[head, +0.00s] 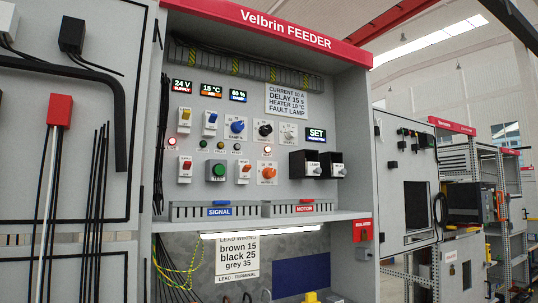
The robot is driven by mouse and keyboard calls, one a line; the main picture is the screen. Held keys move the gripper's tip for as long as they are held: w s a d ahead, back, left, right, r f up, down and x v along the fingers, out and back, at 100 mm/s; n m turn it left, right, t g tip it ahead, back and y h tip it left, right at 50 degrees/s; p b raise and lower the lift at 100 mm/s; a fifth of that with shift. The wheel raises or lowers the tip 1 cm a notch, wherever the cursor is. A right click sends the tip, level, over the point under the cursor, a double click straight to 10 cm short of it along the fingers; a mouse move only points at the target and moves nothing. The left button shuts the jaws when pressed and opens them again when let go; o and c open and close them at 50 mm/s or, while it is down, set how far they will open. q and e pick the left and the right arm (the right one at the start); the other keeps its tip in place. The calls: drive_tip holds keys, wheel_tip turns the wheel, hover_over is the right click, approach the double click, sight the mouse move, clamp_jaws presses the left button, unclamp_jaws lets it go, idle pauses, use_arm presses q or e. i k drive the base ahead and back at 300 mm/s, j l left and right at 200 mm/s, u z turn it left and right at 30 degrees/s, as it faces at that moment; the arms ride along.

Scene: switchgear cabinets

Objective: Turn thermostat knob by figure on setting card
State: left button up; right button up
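The setting card (287,101) is a pale plate at the upper right of the open Velbrin FEEDER cabinet. It appears to read current 10 A, delay 15 s, heater 10 °C, fault lamp. Rotary knobs sit below it: a blue knob (237,127), a black knob (265,130), a white knob (289,132) and an orange knob (268,172). Their small labels are unreadable, so I cannot tell which is the thermostat. An orange display (211,91) reads 15 °C. Neither gripper is in view.
Two black boxes (304,165) with pale knobs project at the panel's right. Switches and a green button (218,169) fill the left. A shelf (270,222) juts out below. An open door (60,180) with cables stands left. Space before the panel looks clear.

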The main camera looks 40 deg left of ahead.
sight(268, 173)
drive_tip(key=u, duration=1.25)
